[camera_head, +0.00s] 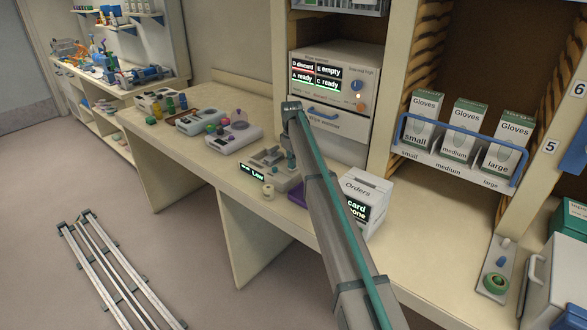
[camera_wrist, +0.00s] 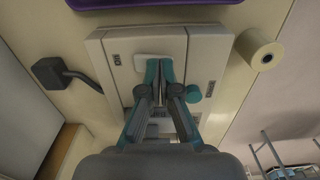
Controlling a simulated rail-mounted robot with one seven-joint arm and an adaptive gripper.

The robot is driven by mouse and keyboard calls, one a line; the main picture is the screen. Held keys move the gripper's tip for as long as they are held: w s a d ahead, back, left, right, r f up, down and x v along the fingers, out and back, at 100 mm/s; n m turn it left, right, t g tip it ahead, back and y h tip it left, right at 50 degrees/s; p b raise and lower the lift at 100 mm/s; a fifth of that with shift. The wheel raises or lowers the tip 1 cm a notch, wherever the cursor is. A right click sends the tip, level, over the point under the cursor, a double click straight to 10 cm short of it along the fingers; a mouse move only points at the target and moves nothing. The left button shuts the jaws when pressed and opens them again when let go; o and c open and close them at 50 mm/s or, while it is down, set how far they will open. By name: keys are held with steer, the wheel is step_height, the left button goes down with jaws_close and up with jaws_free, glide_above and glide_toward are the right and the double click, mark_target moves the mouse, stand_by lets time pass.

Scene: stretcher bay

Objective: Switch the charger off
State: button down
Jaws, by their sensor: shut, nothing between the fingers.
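A pale grey boxy device (camera_wrist: 112,72) lies under my gripper (camera_wrist: 159,68) in the wrist view. In the head view the device (camera_head: 278,181) stands on the bench with a lit green display (camera_head: 252,172). My arm partly hides it. No switch position is readable.
A cream roll (camera_wrist: 258,50) and a dark grey handle (camera_wrist: 58,73) flank the device. A purple tray (camera_head: 297,195) and a white Orders box (camera_head: 367,192) stand to its right. Other consoles (camera_head: 234,136) line the bench (camera_head: 187,145) to the left.

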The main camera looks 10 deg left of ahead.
steer(key=shift+f, duration=0.35)
stand_by(0.3)
steer(key=shift+r+p, duration=1.35)
steer(key=shift+r, duration=2.2)
